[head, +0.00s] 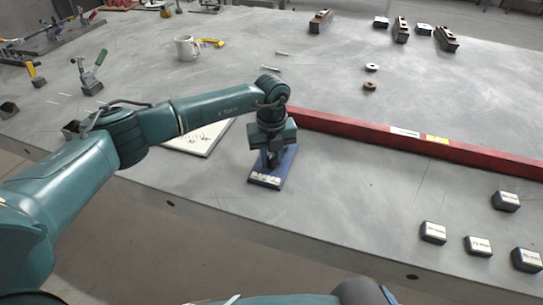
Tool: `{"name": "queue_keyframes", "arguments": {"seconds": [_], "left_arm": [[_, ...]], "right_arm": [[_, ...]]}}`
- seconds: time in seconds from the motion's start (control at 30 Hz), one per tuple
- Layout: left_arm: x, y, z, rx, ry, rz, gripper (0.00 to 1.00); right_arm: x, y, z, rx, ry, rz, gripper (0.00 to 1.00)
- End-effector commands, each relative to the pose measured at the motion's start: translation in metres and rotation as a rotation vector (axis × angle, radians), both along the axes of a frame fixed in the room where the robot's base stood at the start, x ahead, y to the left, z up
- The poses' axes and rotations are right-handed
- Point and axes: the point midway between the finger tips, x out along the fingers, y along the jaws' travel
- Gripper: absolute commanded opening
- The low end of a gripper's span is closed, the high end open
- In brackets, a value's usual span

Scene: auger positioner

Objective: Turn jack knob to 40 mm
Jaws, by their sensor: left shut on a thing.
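The jack stands on a blue base plate (267,179) near the front edge of the grey table, left of the red beam. My left gripper (271,158) points straight down over the plate and is shut on the jack knob, which is mostly hidden under the gripper. A scale or height reading in mm cannot be made out. A small pale label strip shows on the front edge of the plate. My right gripper is not in view.
A long red beam (420,144) runs right from the jack. A white sheet (198,138) lies behind my left arm. Several small dark blocks, one here (433,232), sit at the front right. A mug (187,47) stands farther back. The table front between jack and blocks is clear.

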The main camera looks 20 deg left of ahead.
Motion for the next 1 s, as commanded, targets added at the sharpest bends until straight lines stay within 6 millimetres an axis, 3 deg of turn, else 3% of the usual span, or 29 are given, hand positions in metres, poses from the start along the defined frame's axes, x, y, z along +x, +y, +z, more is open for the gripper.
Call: {"name": "queue_keyframes", "arguments": {"seconds": [0.27, 0.57, 0.77, 1.0], "left_arm": [[0.000, 0.000, 0.000, 0.000, -0.001, -0.001, 0.46], [0.000, 0.000, 0.003, 0.000, -0.001, -0.001, 0.47], [0.001, 0.000, 0.032, -0.001, -0.005, 0.000, 0.47], [0.001, 0.000, 0.086, -0.001, -0.006, -0.001, 0.47]], "right_arm": [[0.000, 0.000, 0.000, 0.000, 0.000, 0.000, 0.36], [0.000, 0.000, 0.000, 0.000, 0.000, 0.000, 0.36], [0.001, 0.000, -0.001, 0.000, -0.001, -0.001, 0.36], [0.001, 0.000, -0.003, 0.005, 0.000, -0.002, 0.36]]}}
